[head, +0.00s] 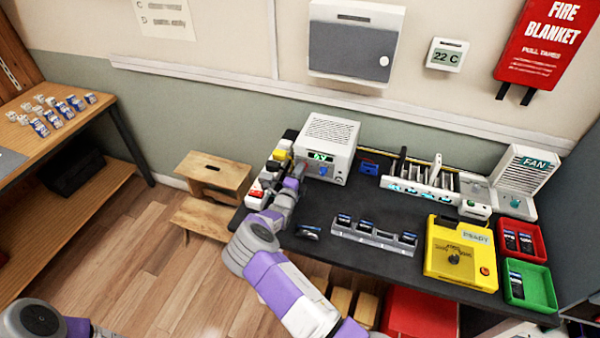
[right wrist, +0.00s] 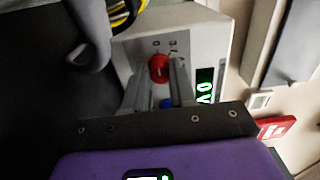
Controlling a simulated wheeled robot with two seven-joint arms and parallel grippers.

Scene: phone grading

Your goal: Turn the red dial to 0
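The white power supply box (head: 333,133) stands on the dark bench, with a lit green display (head: 320,157) and a blue knob (head: 323,171) on its front. In the right wrist view the red dial (right wrist: 159,68) is on the box's front, with small marks beside it. The blue knob (right wrist: 166,103) is partly hidden below it. My right gripper (right wrist: 160,75) has its fingers apart, one on each side of the red dial; contact is not clear. In the head view my right gripper (head: 297,172) is at the box's left front, and the dial is hidden. My left gripper is out of view.
Coloured blocks (head: 270,175) line the bench's left edge, close to my right arm. A slotted holder with phones (head: 373,235), a yellow tester (head: 458,255) and red (head: 535,245) and green (head: 540,290) trays stand to the right.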

